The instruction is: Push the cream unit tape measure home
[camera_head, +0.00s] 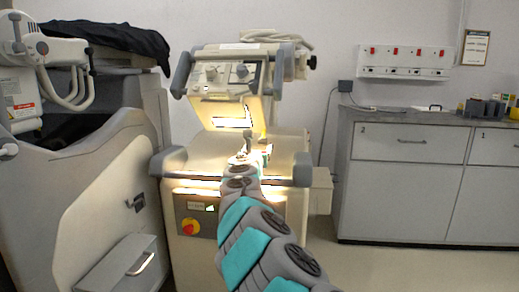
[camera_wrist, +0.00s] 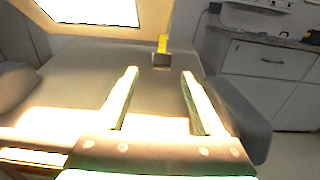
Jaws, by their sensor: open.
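The cream unit (camera_head: 205,160) stands in the middle of the head view, with a flat top and a tilted control panel above it. In the wrist view a small dark block with a yellow upright part, which looks like the tape measure (camera_wrist: 162,57), sits at the far side of the flat top. My gripper (camera_wrist: 159,73) is open and empty over this top, its two fingers pointing toward the block. The block lies beyond the fingertips, between their lines and apart from them. In the head view my gripper (camera_head: 256,151) is over the top, and my arm hides part of the unit's front.
Grey bumper handles flank the top, the right one (camera_head: 302,170) near my gripper. The control panel (camera_head: 228,77) overhangs the back. A large covered cart (camera_head: 105,200) stands left, a grey drawer cabinet (camera_head: 405,185) right. Floor between unit and cabinet is clear.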

